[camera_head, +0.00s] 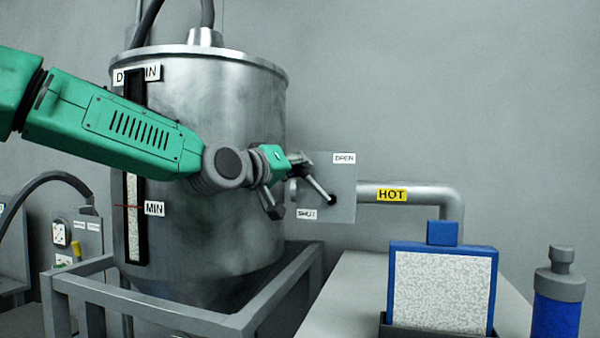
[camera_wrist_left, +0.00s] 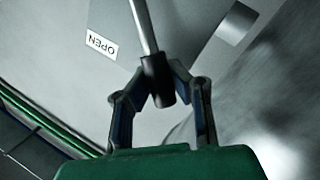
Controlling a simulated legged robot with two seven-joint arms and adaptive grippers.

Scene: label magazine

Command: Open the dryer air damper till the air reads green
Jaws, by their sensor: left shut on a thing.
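The damper lever is a thin silver rod (camera_head: 317,184) in front of a grey plate (camera_head: 344,180) with an OPEN label at its top right and a SHUT label at its lower left. In the left wrist view the rod ends in a black grip (camera_wrist_left: 157,82). My left gripper (camera_wrist_left: 155,92) is shut on this black grip; in the head view it (camera_head: 297,178) is at the plate's left side. The gripper partly hides the lever there. No green air reading is readable. My right gripper is out of view.
A big metal drum (camera_head: 215,110) with a level strip and MIN label stands behind my left arm, in a grey frame (camera_head: 165,309). A HOT pipe (camera_head: 430,193) runs right from the plate. A blue-framed speckled panel (camera_head: 442,290) and blue bottle (camera_head: 556,300) stand front right.

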